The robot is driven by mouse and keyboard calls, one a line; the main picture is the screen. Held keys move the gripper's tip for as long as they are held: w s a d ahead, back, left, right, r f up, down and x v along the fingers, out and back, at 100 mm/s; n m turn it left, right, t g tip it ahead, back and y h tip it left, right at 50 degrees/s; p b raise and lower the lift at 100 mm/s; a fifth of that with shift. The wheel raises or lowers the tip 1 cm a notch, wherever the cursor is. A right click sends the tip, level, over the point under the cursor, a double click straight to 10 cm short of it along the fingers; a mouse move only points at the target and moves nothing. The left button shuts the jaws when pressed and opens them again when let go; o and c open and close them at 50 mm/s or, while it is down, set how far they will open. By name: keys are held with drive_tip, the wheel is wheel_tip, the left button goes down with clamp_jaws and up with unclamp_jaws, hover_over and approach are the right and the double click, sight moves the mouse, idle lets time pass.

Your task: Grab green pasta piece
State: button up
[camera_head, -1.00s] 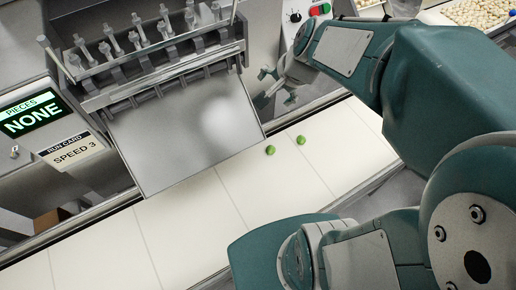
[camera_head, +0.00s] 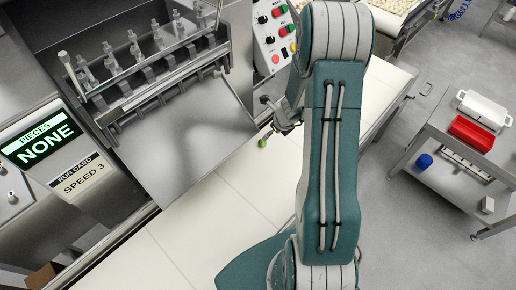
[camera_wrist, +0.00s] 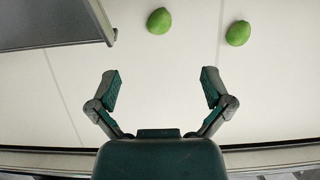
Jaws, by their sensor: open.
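Two green pasta pieces lie apart on the pale conveyor belt. In the wrist view the left green piece (camera_wrist: 159,21) and the right green piece (camera_wrist: 238,33) are both beyond my fingertips. In the head view one green piece (camera_head: 262,143) shows beside my gripper (camera_head: 277,118); the other is hidden, apparently behind my arm. My gripper (camera_wrist: 160,88) has its two fingers spread wide in the wrist view, with only bare belt (camera_wrist: 150,65) between them. It touches neither piece.
A metal chute plate (camera_head: 187,135) of the machine slopes over the belt. Its edge (camera_wrist: 103,20) shows at the upper left of the wrist view. A control panel (camera_head: 273,38) stands behind. A cart with a red tray (camera_head: 471,133) and a white tray (camera_head: 484,108) stands right.

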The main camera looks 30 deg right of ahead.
hover_over(263, 142)
drive_tip(key=s+d, duration=0.2)
wheel_tip(263, 142, down, 4)
drive_tip(key=shift+f, duration=0.25)
drive_tip(key=shift+w+a+f, duration=0.15)
drive_tip(key=shift+a+f, duration=0.3)
drive_tip(key=shift+a, duration=0.05)
drive_tip(key=x, duration=0.4)
drive_tip(key=shift+a+f, duration=0.15)
drive_tip(key=shift+a, duration=0.05)
drive_tip(key=shift+w+d+f, duration=0.15)
drive_tip(key=shift+d+f, duration=0.05)
drive_tip(key=shift+f, duration=0.05)
drive_tip(key=shift+a, duration=0.2)
drive_tip(key=c, duration=0.8)
